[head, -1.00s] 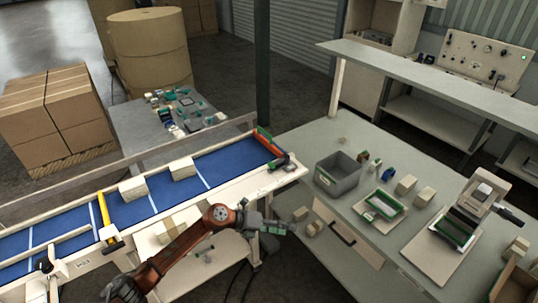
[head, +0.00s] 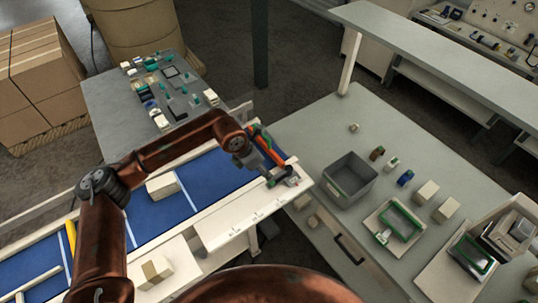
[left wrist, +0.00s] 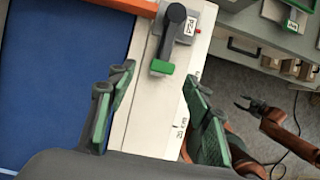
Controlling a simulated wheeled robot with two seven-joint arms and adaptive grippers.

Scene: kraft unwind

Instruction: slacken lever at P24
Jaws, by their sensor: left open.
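The P24 lever (left wrist: 169,37) is a dark handle with a round black pivot and a green end, on a grey block with a "P24" label. It sits on the cream rail at the conveyor's end, and its block also shows in the head view (head: 284,178). My left gripper (left wrist: 158,74) is open, its green-padded fingers on either side of the lever's green end in the picture. I cannot tell how far above it they are; nothing is between them. In the head view my left gripper (head: 258,164) is close to the lever. My right gripper (left wrist: 244,103) hangs low, apparently open and empty.
A blue conveyor belt (head: 160,215) carries a cream block (head: 162,187). An orange bar (head: 268,146) crosses the belt's end. To the right, a bench (head: 310,130) holds a grey bin (head: 350,179), a green-framed tray (head: 396,228) and small blocks. A gap separates conveyor and bench.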

